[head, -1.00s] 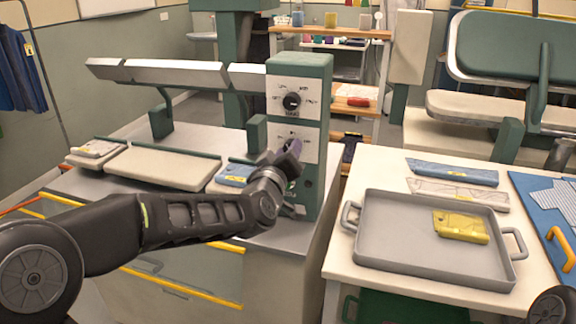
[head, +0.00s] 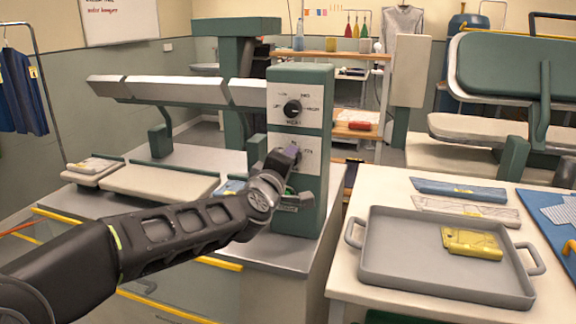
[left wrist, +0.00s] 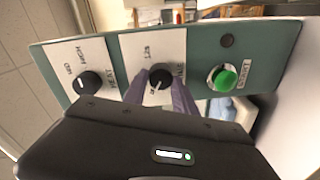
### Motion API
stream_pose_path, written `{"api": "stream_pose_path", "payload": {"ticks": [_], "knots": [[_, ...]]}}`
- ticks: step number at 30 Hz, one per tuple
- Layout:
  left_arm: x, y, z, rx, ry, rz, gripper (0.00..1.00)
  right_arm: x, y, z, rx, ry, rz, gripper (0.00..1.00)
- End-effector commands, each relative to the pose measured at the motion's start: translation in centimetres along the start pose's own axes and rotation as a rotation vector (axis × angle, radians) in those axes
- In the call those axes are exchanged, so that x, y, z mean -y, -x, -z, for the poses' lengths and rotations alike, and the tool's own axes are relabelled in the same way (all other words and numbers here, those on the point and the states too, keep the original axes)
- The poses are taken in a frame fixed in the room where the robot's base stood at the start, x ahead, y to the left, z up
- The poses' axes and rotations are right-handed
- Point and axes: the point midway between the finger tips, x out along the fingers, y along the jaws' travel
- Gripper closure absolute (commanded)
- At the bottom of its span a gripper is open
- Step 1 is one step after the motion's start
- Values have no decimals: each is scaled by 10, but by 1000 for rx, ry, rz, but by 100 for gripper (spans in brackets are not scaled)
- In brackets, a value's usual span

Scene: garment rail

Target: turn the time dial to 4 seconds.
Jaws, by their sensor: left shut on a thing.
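The time dial (left wrist: 160,79) is a small black knob on a white plate in the middle of the green control panel (left wrist: 200,50) in the left wrist view. Its pale pointer mark shows, but the surrounding figures are too small to read surely. My left gripper (left wrist: 160,88) is shut on this dial, one finger on each side. In the head view, my left gripper (head: 287,157) is at the lower white plate of the control post (head: 312,200) and hides the time dial. My right gripper is not in view.
The heat dial (head: 292,108) sits above on its own plate. The green start button (left wrist: 223,78) is on the other side of the time dial. A grey tray (head: 400,285) with a yellow folded piece (head: 472,243) stands on the right table. A long press bar (head: 180,91) extends left of the post.

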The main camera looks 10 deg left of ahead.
Motion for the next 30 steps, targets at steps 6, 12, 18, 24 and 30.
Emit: {"api": "stream_pose_path", "payload": {"ticks": [6,12,18,24,30], "knots": [[0,0,1,-1,4,1,100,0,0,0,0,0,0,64],[0,0,1,-1,3,0,59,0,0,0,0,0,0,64],[0,0,0,-1,2,0,45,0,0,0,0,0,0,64],[0,0,0,0,2,0,45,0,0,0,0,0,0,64],[0,12,0,-1,2,-1,45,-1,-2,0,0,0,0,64]]}}
